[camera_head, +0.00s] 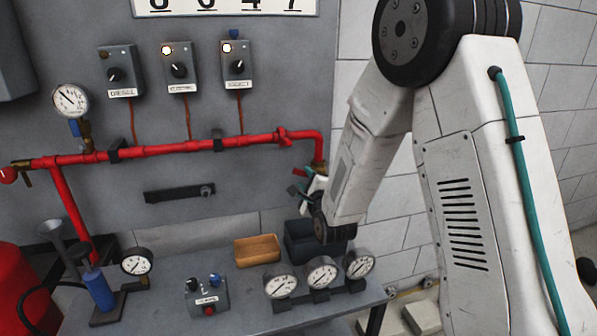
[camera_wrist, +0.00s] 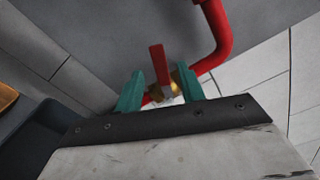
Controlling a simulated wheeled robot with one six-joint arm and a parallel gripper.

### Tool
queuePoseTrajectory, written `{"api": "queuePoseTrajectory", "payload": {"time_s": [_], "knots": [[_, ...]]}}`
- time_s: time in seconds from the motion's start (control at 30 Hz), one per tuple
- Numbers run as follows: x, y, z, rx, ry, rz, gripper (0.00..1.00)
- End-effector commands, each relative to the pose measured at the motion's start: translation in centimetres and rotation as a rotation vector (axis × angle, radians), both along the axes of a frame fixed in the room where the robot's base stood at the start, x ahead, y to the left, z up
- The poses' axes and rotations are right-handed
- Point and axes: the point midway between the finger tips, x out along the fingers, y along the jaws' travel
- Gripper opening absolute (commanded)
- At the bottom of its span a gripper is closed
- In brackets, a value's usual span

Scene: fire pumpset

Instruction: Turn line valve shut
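The line valve has a red lever (camera_wrist: 159,64) and a brass body (camera_wrist: 178,79), seen in the wrist view beside a red pipe (camera_wrist: 218,38). My gripper (camera_wrist: 163,76) has two teal fingers, spread apart. The lever stands between them, with a gap visible on each side. In the head view, my gripper (camera_head: 314,184) is at the right end of the red pipe run, below its downward bend, and is partly hidden by my arm. A red lever (camera_head: 295,190) shows just left of it. The lower part of the valve is hidden behind my gripper in the wrist view.
A bench (camera_head: 236,309) below holds a wooden tray (camera_head: 257,251), a dark bin (camera_head: 297,243), several gauges and a small switch box (camera_head: 208,298). Switch boxes and another gauge (camera_head: 70,100) are on the grey panel. A tiled wall lies to the right.

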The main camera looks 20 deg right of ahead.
Motion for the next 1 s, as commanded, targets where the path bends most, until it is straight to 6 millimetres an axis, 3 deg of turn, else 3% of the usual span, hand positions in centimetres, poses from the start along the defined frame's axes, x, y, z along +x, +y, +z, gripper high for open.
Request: {"api": "queuePoseTrajectory", "payload": {"time_s": [0.4, 0.77, 0.9, 1.0], "knots": [[6.0, -0.1, 0.0, -0.003, 0.001, -0.001, 0.39], [6.7, 0.0, 0.0, -0.003, 0.002, 0.0, 0.39], [6.7, 0.0, 0.0, -0.003, 0.002, 0.0, 0.03], [6.7, 0.0, 0.0, -0.003, 0.002, 0.0, 0.0]]}}
